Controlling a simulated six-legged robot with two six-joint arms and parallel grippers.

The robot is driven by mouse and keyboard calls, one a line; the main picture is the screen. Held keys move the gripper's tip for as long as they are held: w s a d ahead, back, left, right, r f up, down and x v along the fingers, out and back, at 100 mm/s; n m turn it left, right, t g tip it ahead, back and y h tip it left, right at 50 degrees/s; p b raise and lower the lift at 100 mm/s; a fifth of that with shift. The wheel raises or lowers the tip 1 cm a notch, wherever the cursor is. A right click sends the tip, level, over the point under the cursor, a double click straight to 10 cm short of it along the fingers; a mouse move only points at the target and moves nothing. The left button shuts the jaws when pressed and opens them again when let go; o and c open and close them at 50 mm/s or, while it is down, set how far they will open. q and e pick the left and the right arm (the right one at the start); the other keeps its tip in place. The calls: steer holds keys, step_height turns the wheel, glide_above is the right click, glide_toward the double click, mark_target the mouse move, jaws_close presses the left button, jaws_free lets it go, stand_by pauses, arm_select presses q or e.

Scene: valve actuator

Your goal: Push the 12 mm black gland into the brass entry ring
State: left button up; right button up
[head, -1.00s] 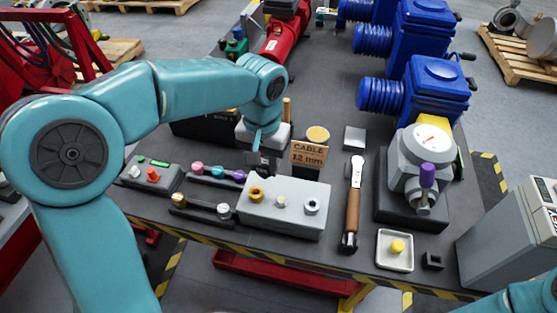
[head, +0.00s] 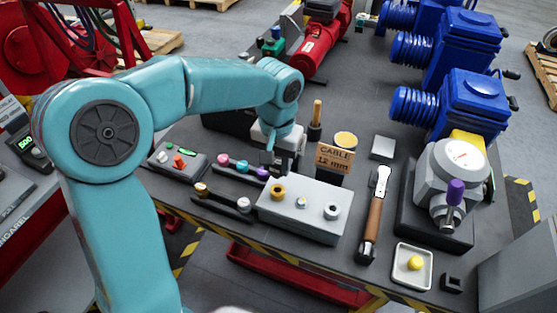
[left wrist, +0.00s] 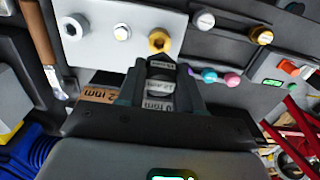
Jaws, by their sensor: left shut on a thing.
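The brass entry ring (head: 278,191) is on the left part of a light grey block (head: 318,226). It also shows in the left wrist view (left wrist: 159,41), just beyond my fingertips. My left gripper (head: 275,163) points down behind the block, close to the ring. In the left wrist view its fingers (left wrist: 160,80) are closed around a dark piece, likely the black gland (left wrist: 161,66). White size labels show between the fingers, but I cannot tell which are on the held piece. The held piece is apart from the ring in the picture. My right gripper is out of view.
The block also has a white plug (head: 301,203) and a steel ring (head: 332,211). A cable sign (head: 335,159) stands behind it, a wood-handled tool (head: 375,215) lies to the right. Racks with coloured caps (head: 240,168) and a button box (head: 178,163) are left.

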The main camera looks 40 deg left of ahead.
mark_target(277, 178)
arm_select(q)
steer(key=shift+f+b, duration=1.25)
steer(key=shift+f, duration=0.65)
steer(key=shift+f+b, duration=1.15)
steer(key=shift+f, duration=0.45)
steer(key=o, duration=1.1)
steer(key=shift+o, duration=0.2)
step_height(277, 178, up, 16)
steer(key=shift+r+p, duration=0.2)
steer(key=shift+p, duration=0.55)
